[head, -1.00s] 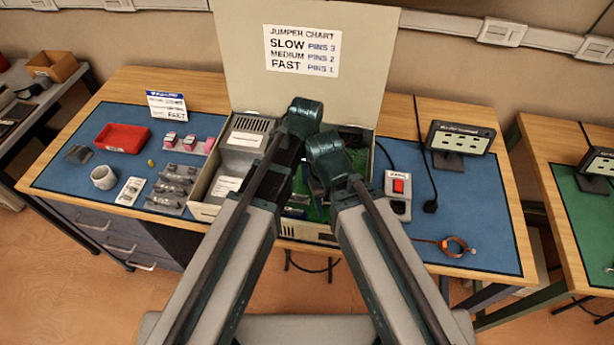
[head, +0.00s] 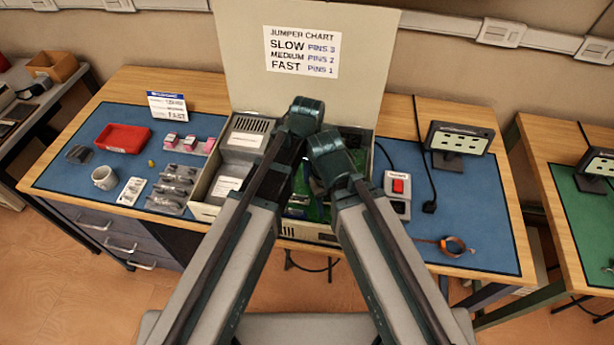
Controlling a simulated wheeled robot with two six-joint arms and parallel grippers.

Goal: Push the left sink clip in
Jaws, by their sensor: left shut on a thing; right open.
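The open case (head: 213,205) stands at the middle of the bench, with a green board (head: 355,160) inside. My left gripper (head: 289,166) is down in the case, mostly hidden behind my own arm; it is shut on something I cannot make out. My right gripper (head: 314,184) is open, lower and a little to the right, over the board area. The sink clips cannot be picked out; my wrists and arms cover the middle of the case. I cannot tell whether either gripper touches a clip.
The raised lid (head: 235,65) carries a jumper chart (head: 301,51).

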